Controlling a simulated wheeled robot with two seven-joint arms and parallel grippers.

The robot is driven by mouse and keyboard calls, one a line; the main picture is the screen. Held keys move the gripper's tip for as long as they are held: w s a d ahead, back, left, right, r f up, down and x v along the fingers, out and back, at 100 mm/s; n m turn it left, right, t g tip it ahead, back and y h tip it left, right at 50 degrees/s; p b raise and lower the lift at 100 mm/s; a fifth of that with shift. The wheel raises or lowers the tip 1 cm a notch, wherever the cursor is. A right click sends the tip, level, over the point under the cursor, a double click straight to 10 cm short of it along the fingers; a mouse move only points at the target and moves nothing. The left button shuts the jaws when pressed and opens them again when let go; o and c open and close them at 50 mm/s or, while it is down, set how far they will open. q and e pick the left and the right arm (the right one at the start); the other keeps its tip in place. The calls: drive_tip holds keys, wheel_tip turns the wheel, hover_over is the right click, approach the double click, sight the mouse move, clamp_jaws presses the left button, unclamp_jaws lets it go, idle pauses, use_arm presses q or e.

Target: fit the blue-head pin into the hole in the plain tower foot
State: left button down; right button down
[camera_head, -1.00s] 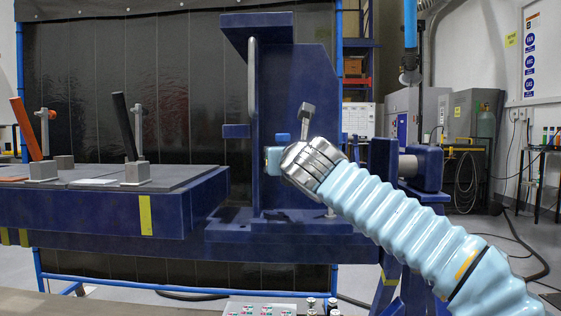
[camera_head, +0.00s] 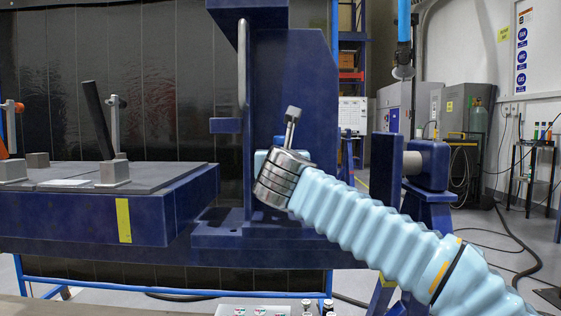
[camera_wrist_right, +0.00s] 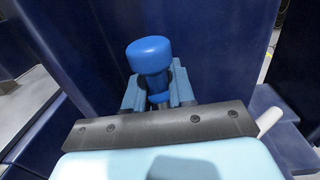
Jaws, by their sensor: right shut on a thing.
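The blue-head pin (camera_wrist_right: 149,56) stands between the two light blue fingers of my right gripper (camera_wrist_right: 158,84) in the right wrist view. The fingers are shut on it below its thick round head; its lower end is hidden. In the head view my right gripper (camera_head: 260,161) is mostly hidden by its own wrist, in front of the dark blue tower (camera_head: 290,85), and I cannot make out the pin there. The tower's foot (camera_head: 225,235) spreads out below the wrist. I cannot see a hole in it. My left gripper is out of view.
A dark blue table (camera_head: 70,222) with grey plates and clamp posts (camera_head: 115,165) stands to the left. A steel piece (camera_head: 292,113) shows just above my right wrist. A blue upright with a round drum (camera_head: 432,165) stands to the right.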

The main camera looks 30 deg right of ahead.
drive_tip(key=shift+f+b, duration=2.6)
drive_tip(key=shift+f, duration=0.35)
drive_tip(key=shift+f+b, duration=1)
drive_tip(key=shift+f, duration=0.05)
drive_tip(key=c, duration=0.9)
unclamp_jaws()
drive_tip(key=shift+o, duration=0.2)
drive_tip(key=v, duration=1.4)
drive_tip(key=shift+w+f, duration=0.1)
